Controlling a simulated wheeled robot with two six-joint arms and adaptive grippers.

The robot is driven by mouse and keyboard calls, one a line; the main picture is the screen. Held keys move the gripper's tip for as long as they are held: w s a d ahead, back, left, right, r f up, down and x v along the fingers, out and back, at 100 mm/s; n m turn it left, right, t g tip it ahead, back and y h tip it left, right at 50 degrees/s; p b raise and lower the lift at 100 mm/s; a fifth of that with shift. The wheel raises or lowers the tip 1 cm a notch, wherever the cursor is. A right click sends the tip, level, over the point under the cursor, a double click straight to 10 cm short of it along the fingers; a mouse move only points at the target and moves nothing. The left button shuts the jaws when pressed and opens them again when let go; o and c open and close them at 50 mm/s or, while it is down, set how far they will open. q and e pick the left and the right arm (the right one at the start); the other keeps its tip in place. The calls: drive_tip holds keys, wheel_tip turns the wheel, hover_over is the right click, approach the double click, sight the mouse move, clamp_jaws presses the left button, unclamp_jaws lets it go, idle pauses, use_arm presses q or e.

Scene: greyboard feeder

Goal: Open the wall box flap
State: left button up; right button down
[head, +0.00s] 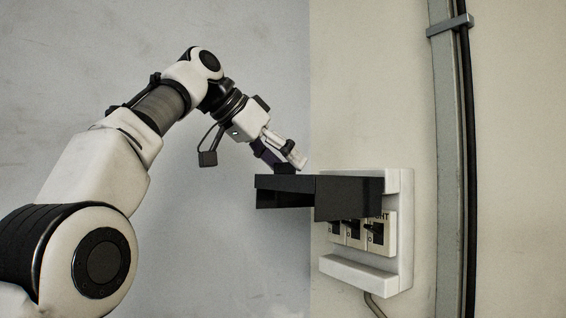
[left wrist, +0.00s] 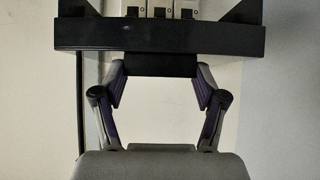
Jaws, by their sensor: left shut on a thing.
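The white wall box (head: 404,250) is mounted on the wall right of centre in the head view. Its dark flap (head: 345,196) stands out from the box, roughly level, with the switches below it uncovered. In the left wrist view the flap (left wrist: 160,37) runs across the top as a dark bar, with a black tab (left wrist: 160,65) on its near edge. My left gripper (head: 290,164) is at the flap's outer end. In the wrist view its fingers (left wrist: 160,80) are shut on the tab from both sides. My right gripper is not in view.
Several switches (head: 377,235) sit in the box, their labels partly hidden by the flap. A grey vertical conduit (head: 446,150) and a black cable run up the wall to the right. The wall left of the box is bare.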

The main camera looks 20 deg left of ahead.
use_arm(q)
drive_tip(key=shift+f, duration=0.1)
drive_tip(key=o, duration=1.7)
drive_tip(key=shift+c, duration=0.2)
drive_tip(key=shift+o, duration=0.2)
drive_tip(key=shift+w+d, duration=0.2)
drive_tip(key=shift+w, duration=0.1)
drive_tip(key=shift+s+a, duration=0.15)
drive_tip(key=shift+s, duration=0.05)
